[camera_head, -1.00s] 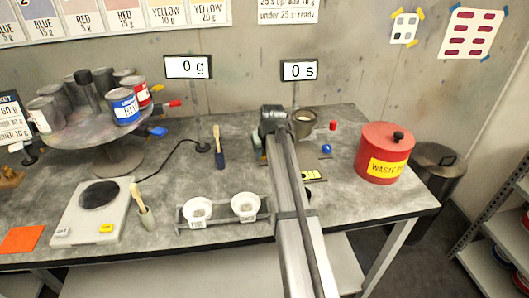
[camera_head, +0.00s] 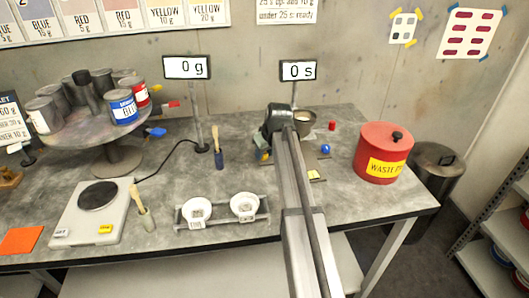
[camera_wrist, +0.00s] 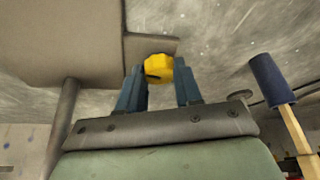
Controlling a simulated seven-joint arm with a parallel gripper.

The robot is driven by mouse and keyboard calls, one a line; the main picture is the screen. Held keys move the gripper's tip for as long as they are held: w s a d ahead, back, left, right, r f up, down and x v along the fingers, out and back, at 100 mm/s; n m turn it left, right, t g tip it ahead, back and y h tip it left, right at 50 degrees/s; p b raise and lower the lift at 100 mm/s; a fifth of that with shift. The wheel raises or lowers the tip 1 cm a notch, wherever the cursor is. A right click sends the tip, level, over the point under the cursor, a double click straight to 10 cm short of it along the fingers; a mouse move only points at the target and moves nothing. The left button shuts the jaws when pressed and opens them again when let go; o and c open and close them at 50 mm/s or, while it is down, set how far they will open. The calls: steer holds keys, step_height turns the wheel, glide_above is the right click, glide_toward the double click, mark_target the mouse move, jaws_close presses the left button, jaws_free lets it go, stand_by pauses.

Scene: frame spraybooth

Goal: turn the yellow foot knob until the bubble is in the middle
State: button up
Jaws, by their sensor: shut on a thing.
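The yellow foot knob (camera_wrist: 158,68) shows in the wrist view between the two blue fingers of my gripper (camera_wrist: 160,78), below a grey plate (camera_wrist: 70,40). The fingers are shut on the knob, one on each side. In the head view my gripper (camera_head: 263,154) is low over the table, left of the pale cup (camera_head: 304,118); the knob cannot be made out clearly there. A small yellow patch (camera_head: 314,175) shows beside my arm; I cannot tell what it is. I cannot make out the bubble in either view.
A blue-handled brush (camera_wrist: 272,82) stands close to the right of my gripper in the wrist view. In the head view a red waste bin (camera_head: 384,155) is to the right. Two white cups (camera_head: 196,211) sit in a rack at the front, and a scale (camera_head: 92,212) is at the left.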

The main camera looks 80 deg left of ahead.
steer(key=o, duration=1)
steer(key=shift+o, duration=0.2)
steer(key=v, duration=1.4)
